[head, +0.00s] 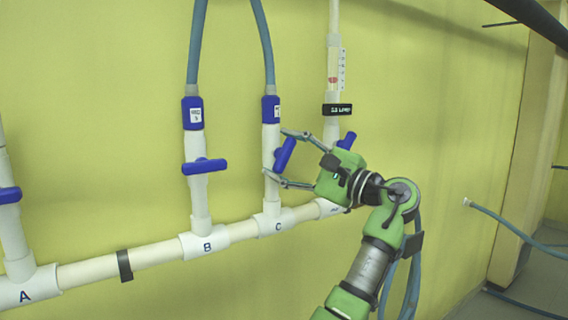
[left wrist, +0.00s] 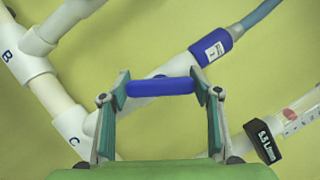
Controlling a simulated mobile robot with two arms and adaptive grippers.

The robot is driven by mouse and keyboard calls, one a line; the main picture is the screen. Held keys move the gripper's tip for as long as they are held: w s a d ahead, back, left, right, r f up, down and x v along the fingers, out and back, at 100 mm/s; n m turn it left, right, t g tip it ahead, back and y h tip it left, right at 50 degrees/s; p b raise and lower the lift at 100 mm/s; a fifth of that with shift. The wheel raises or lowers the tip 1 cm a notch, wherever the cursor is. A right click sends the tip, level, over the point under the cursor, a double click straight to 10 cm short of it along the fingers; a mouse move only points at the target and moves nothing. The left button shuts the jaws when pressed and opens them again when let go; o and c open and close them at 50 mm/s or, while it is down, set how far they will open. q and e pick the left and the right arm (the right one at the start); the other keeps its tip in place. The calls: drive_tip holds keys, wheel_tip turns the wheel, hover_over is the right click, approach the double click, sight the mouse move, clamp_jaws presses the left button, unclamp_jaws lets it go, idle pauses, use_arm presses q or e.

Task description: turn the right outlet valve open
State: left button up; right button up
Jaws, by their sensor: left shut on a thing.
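The blue valve handle on branch C (head: 285,153) sits on a white upright pipe and is tilted obliquely to it, neither along it nor square across it. My left gripper (head: 275,154) has its two fingers on either side of this handle, shut on its ends. In the left wrist view the blue handle (left wrist: 160,87) spans between the two finger pads of my left gripper (left wrist: 160,90), with the white pipe running diagonally behind it. My right gripper is not in view.
Other blue handles sit on branch B (head: 204,166), crosswise, on branch A (head: 9,195), and on the rightmost branch (head: 347,140), close beside my gripper. A flow meter (head: 334,70) stands above that branch. A white manifold pipe (head: 155,255) runs below. Blue hoses (head: 197,40) rise above.

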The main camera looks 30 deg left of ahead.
use_arm(q)
drive_tip(key=n+h, duration=0.1)
drive_tip(key=n, duration=0.1)
drive_tip(key=n+g, duration=0.1)
drive_tip(key=n, duration=0.2)
drive_tip(key=shift+h, duration=0.4)
drive_tip(key=shift+f, duration=0.1)
drive_tip(key=o, duration=1.1)
drive_tip(key=d, duration=1.2)
drive_tip(key=shift+f, duration=0.15)
